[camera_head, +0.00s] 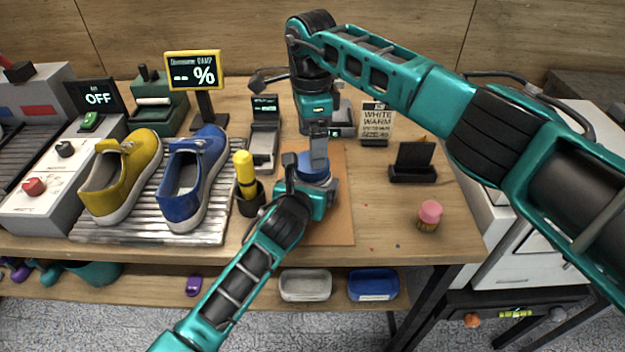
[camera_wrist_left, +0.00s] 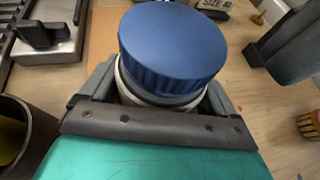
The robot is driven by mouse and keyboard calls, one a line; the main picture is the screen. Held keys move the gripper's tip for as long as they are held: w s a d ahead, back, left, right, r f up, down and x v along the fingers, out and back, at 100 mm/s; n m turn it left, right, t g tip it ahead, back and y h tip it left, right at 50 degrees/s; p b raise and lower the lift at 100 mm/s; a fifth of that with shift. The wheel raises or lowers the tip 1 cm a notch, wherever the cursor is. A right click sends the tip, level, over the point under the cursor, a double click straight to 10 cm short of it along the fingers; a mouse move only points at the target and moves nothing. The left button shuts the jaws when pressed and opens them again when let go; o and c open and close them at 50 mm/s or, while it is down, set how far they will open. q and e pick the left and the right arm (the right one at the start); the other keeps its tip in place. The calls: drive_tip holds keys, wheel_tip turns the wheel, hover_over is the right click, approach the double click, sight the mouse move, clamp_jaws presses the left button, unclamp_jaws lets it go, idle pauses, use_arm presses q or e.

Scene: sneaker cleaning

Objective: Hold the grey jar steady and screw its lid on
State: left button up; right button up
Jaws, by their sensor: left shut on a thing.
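The jar (camera_wrist_left: 122,95) stands upright on a brown mat (camera_head: 340,225); only a strip of its pale body shows between my left fingers. Its ribbed blue lid (camera_head: 313,167) sits on top and fills the middle of the left wrist view (camera_wrist_left: 172,45). A dark ring shows under the lid; I cannot tell how far it is threaded. My left gripper (camera_head: 318,190) is shut around the jar's body, below the lid. My right gripper (camera_head: 319,150) points down over the lid in the head view. Its fingers overlap, so its opening and any contact are unclear.
A yellow-handled tool in a dark cup (camera_head: 249,200) stands close left of the jar. Blue and yellow sneakers (camera_head: 192,178) rest on a ribbed rack. A black stand (camera_head: 413,163) and a pink-topped brush (camera_head: 429,214) are at right. Bare table lies between mat and brush.

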sight(312, 177)
wheel_tip(312, 177, up, 2)
drive_tip(key=n, duration=0.3)
drive_tip(key=shift+r+n, duration=0.15)
drive_tip(key=shift+n, duration=0.25)
drive_tip(key=shift+r+n, duration=0.6)
drive_tip(key=shift+n, duration=0.7)
drive_tip(key=shift+f, duration=4)
drive_tip(key=shift+c, duration=0.3)
drive_tip(key=c, duration=1)
drive_tip(key=m, duration=0.6)
drive_tip(key=shift+w+m, duration=0.1)
drive_tip(key=shift+m, duration=0.2)
drive_tip(key=shift+c, duration=0.2)
